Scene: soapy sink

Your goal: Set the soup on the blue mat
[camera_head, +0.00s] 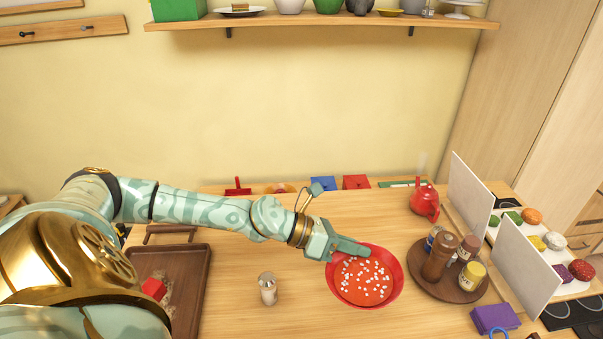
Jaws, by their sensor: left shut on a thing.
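The soup (365,283) is orange with white bits and fills a red bowl (394,298) on the wooden counter. My left gripper (358,250) reaches in from the left and is shut on the bowl's far left rim. The bowl looks level; I cannot tell whether it rests on the counter or is just above it. A flat blue square (322,184) at the counter's back edge may be the blue mat; it is partly cut off by the edge and I cannot be sure. My right gripper is not in view.
A round wooden tray (421,283) with several jars stands right of the bowl. A salt shaker (268,289) stands to its left. A red teapot (424,199) is behind the tray, and a brown tray (197,262) lies at left. Counter between shaker and back edge is clear.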

